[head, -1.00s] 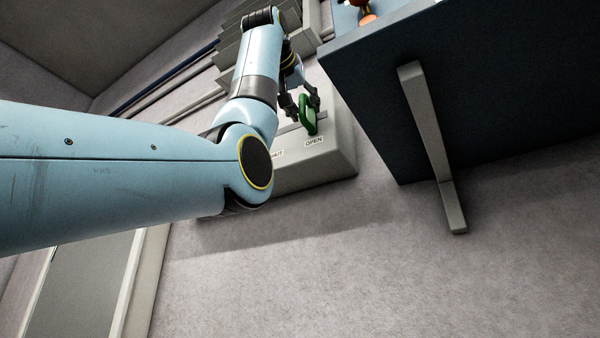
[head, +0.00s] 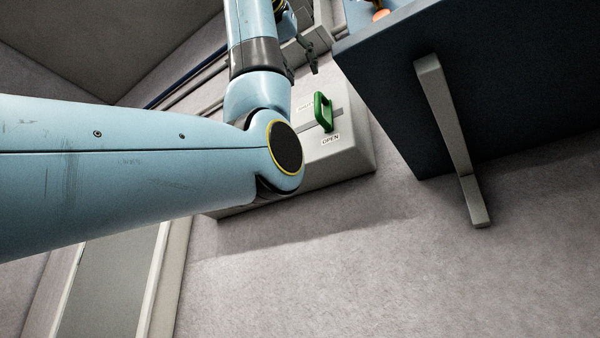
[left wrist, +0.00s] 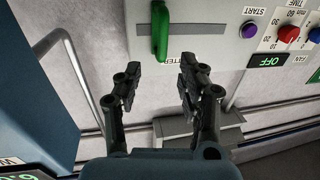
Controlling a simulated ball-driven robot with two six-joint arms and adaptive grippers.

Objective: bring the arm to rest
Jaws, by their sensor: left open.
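My left arm (head: 255,60) reaches in from the left and bends at the elbow. My left gripper (head: 312,55) is partly cut off by the top edge in the head view, above and apart from the green handle. In the left wrist view the gripper (left wrist: 157,85) has its fingers spread, with nothing between them. The green handle (head: 322,112) stands on a pale box (head: 350,150), near the "OPEN" label. The handle also shows in the left wrist view (left wrist: 160,32), just beyond the fingertips. My right gripper is in neither view.
A dark blue panel (head: 480,80) with a grey metal leg (head: 447,115) stands at the right. The left wrist view shows a control panel with a purple START button (left wrist: 249,30), a red knob (left wrist: 288,34) and a green-lit "OFF" display (left wrist: 268,61). Open grey surface lies below the box.

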